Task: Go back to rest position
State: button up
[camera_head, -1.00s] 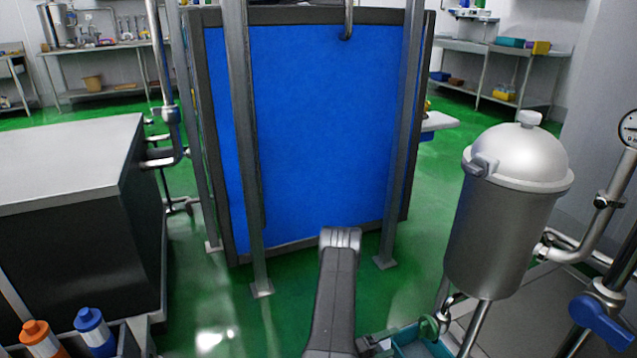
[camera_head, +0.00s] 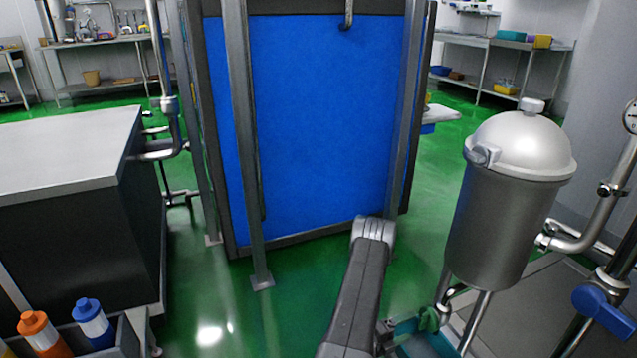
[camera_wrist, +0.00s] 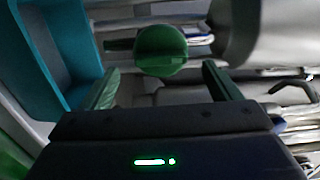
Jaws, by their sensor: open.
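My gripper (camera_wrist: 163,88) is open, its two green fingers apart in the wrist view. Nothing is held between them. A round green handle-like part (camera_wrist: 160,50) sits just beyond the fingertips, apart from them as far as I can tell. A small green part (camera_head: 428,319) also shows under the steel vessel in the head view; I cannot tell for sure that it is the same one. My dark arm rises at the bottom middle of the head view. The gripper itself is not clearly visible there.
A steel vessel with a domed lid (camera_head: 500,215) stands close on the right, with pipes and a blue valve handle (camera_head: 602,315). A teal bin (camera_wrist: 60,50) is at left in the wrist view. A blue panel (camera_head: 310,130) stands ahead; a steel-topped cabinet (camera_head: 65,150) is left.

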aim_at(421, 323)
jog(key=b+x, duration=0.1)
jog(key=x, duration=0.3)
jog(key=shift+w+d, duration=0.1)
jog(key=shift+d, duration=0.25)
jog(key=shift+w+d, duration=0.1)
jog(key=shift+d, duration=0.05)
jog(key=m, duration=0.4)
jog(key=shift+r, duration=0.1)
jog(key=m, duration=0.8)
jog(key=shift+r, duration=0.1)
jog(key=shift+m+p, duration=0.5)
jog(key=shift+m, duration=1.5)
jog(key=shift+s, duration=0.25)
